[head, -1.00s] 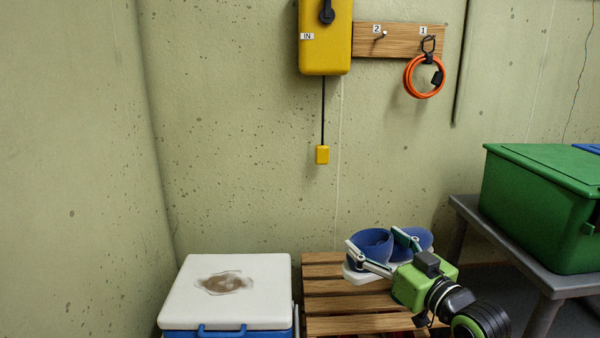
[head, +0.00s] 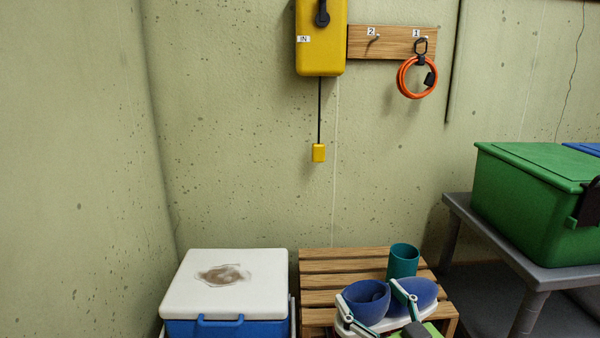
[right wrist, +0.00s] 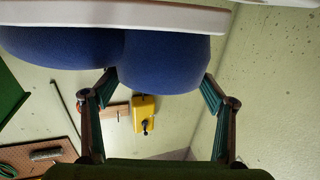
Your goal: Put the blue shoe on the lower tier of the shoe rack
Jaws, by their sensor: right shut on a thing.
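The blue shoe (head: 424,291) has a white sole and a dark opening. It hangs in my right gripper (head: 368,291), whose two fingers clasp its sides, in front of the wooden slatted rack (head: 330,267). In the right wrist view the shoe (right wrist: 165,62) fills the upper part, between the fingers, with the white sole above it. The rack's top slats show. Its lower tier is hidden below the picture and behind the shoe. My left gripper is not in view.
A teal cup (head: 403,261) stands on the rack's top, just behind the shoe. A blue cooler with a white lid (head: 226,277) is close on the left. A grey table (head: 490,240) with a green bin (head: 520,205) stands on the right. The wall is behind.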

